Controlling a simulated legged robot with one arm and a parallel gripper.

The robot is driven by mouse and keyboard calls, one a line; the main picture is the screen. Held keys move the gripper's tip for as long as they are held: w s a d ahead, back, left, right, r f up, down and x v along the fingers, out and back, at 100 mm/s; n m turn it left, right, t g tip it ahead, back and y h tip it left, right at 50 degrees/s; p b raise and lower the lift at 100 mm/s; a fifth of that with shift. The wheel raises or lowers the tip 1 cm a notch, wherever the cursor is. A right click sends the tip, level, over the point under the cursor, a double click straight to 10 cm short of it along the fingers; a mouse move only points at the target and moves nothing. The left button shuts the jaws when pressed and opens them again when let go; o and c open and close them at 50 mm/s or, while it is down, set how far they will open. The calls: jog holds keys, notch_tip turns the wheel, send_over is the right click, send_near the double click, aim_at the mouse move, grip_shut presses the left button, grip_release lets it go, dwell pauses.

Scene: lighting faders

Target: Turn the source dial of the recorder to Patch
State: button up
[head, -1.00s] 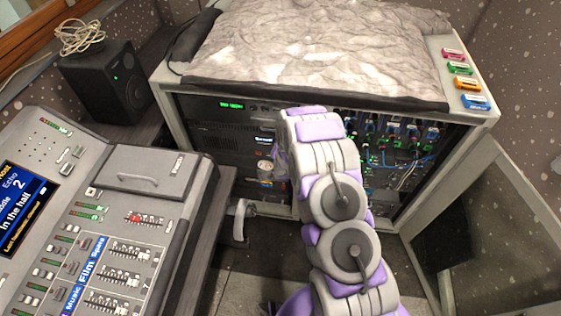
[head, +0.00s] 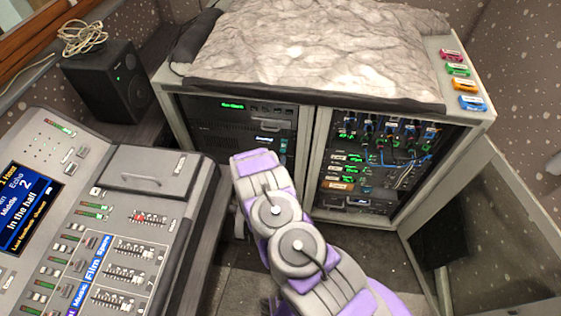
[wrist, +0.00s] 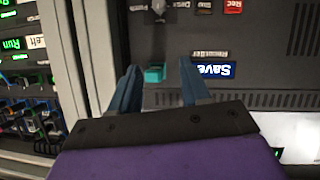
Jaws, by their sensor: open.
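In the wrist view my gripper (wrist: 159,67) is open, with its two blue fingers apart and nothing held between them. It faces the dark front of the recorder (wrist: 265,60). A small teal part (wrist: 155,74) shows between the fingertips. In the head view my wrist hides the dial and my fingers are out of sight.
In the head view the rack (head: 308,165) has a patch bay (head: 375,150) with cables on its right side. The mixing console (head: 125,215) stands close on my arm's left. A speaker (head: 108,82) is behind it. Bare floor (head: 375,250) lies to the right.

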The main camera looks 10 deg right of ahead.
jog(key=w+d+f+b, duration=0.2)
jog(key=w+f, duration=0.4)
jog(key=f, duration=0.3)
jog(key=shift+w+d+b, duration=0.2)
jog(key=shift+d+b, duration=0.1)
jog(key=shift+b, duration=0.6)
jog(key=shift+c, duration=0.2)
grip_shut()
